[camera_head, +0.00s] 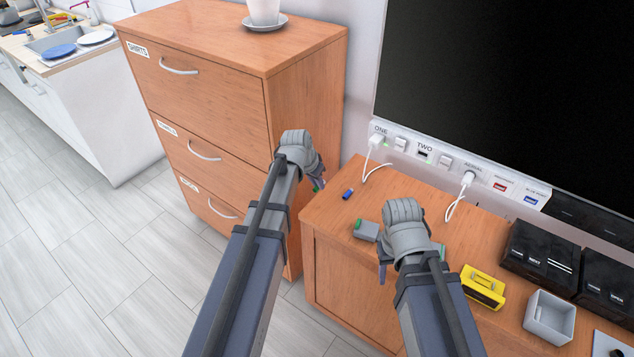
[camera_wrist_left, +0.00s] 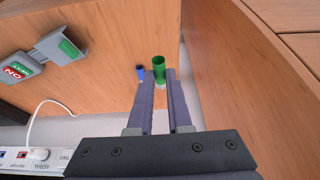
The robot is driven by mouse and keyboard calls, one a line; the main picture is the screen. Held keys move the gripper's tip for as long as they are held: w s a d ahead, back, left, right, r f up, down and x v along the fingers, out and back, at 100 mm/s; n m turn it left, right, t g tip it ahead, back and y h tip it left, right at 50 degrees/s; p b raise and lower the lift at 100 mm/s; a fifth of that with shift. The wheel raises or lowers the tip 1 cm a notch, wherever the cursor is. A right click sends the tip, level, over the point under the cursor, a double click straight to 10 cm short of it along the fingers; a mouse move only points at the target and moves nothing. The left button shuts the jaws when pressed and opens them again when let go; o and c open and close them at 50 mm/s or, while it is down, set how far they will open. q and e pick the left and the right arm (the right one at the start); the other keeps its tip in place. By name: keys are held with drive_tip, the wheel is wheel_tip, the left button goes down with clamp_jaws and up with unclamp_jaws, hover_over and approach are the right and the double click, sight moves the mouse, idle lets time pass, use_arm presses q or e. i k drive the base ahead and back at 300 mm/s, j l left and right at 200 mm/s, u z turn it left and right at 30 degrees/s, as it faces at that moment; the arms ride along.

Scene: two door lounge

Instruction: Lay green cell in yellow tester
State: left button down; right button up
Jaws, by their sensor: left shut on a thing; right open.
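The green cell (camera_wrist_left: 159,70) is a small green cylinder with a pale end, held upright between the fingertips of my left gripper (camera_wrist_left: 160,82) in the left wrist view. In the head view my left gripper (camera_head: 318,184) is over the left end of the wooden cabinet, beside the drawer unit, and only a bit of green shows at its tips. The yellow tester (camera_head: 483,287) sits on the cabinet top, right of my right gripper (camera_head: 411,258). My right gripper is open above the cabinet; its fingers are partly hidden by its wrist.
A grey box with a green button (camera_head: 366,231) stands left of my right gripper. A grey bin (camera_head: 549,317) and black boxes (camera_head: 540,254) are at the right. A tall drawer unit (camera_head: 215,90) borders the left.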

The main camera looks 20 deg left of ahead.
sight(485, 289)
drive_tip(key=z, duration=1.95)
drive_tip(key=j+z, duration=0.15)
drive_tip(key=z, duration=0.15)
drive_tip(key=k+j+z, duration=0.1)
drive_tip(key=z, duration=0.2)
drive_tip(key=k+j, duration=0.15)
drive_tip(key=j, duration=0.15)
drive_tip(key=k+j, duration=0.15)
drive_tip(key=j, duration=0.2)
drive_tip(key=k+j, duration=0.35)
drive_tip(key=j, duration=0.25)
